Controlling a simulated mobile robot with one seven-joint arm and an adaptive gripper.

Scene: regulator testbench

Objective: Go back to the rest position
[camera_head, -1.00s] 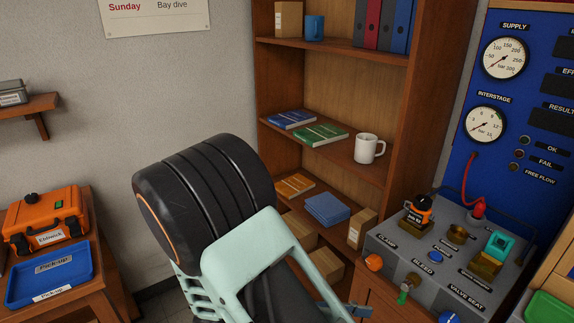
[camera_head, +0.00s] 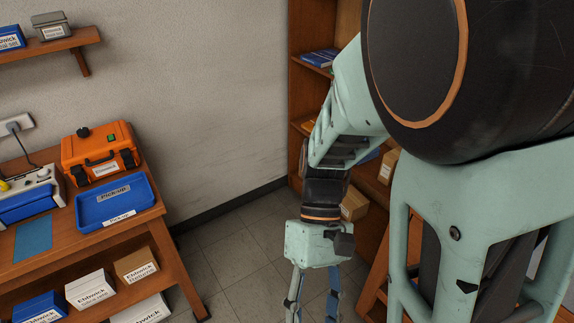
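My gripper (camera_head: 312,312) hangs downward at the bottom middle of the head view, over the tiled floor. Its two blue-grey fingers show as apart, but their tips run past the bottom edge of the frame. The gripper is apart from the wooden table on the left.
A wooden table (camera_head: 140,232) at left holds an empty blue pick-up tray (camera_head: 143,212) and an orange case (camera_head: 78,160). Boxes (camera_head: 137,266) sit on its lower shelf. A wall shelf (camera_head: 50,48) is above. A bookshelf (camera_head: 300,90) stands behind my arm. Floor (camera_head: 225,265) between is clear.

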